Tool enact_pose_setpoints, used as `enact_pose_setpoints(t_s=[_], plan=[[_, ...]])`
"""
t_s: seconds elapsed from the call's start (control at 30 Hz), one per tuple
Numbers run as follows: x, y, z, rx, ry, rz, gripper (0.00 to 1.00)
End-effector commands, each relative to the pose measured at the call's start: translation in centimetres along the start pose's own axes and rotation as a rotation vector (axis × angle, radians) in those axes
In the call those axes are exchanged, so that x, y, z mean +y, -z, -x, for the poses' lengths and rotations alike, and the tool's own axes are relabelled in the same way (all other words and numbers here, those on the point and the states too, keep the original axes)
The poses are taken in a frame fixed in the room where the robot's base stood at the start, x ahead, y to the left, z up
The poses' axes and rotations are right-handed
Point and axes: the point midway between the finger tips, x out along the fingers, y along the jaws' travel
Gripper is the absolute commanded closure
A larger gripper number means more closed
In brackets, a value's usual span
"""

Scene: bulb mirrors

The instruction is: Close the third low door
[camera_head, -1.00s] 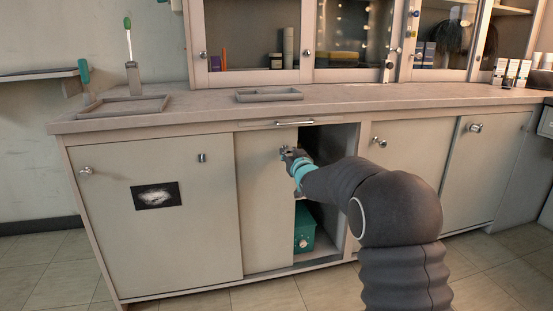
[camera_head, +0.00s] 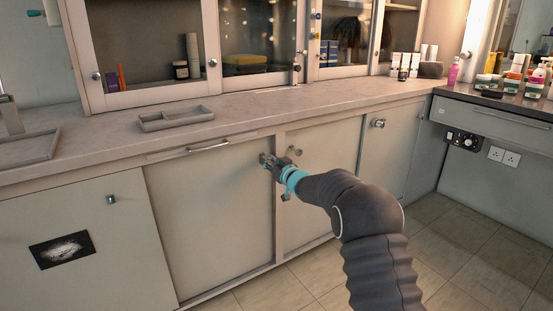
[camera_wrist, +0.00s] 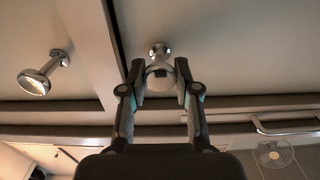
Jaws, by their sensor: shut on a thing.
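The low sliding door (camera_head: 208,220) is a plain beige panel, second from the left in the head view. My gripper (camera_head: 268,161) is at the upper right of this door. In the wrist view my gripper (camera_wrist: 160,82) is shut on the round metal knob (camera_wrist: 159,50), with one finger on each side. The knob is mostly hidden in the head view. The door panel also fills the upper right of the wrist view (camera_wrist: 235,45).
Another low door (camera_head: 325,170) with its own knob (camera_wrist: 42,75) is right beyond the post. A left door (camera_head: 90,210) bears a dark picture. A bar handle (camera_head: 208,146) sits above the held door. The counter holds a shallow tray (camera_head: 150,124). The floor in front is clear.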

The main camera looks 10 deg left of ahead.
Motion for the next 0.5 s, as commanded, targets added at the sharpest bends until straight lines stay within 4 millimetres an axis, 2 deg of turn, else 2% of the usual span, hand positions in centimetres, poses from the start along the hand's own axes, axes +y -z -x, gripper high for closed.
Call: enact_pose_setpoints(t_s=[0.03,0.13,0.5], plan=[[-0.43,0.11,-0.18,0.003,0.006,0.001,0.67],[-0.4,0.12,-0.16,0.003,0.006,0.001,0.43],[-0.07,0.17,0.23,0.003,0.001,0.001,0.43]])
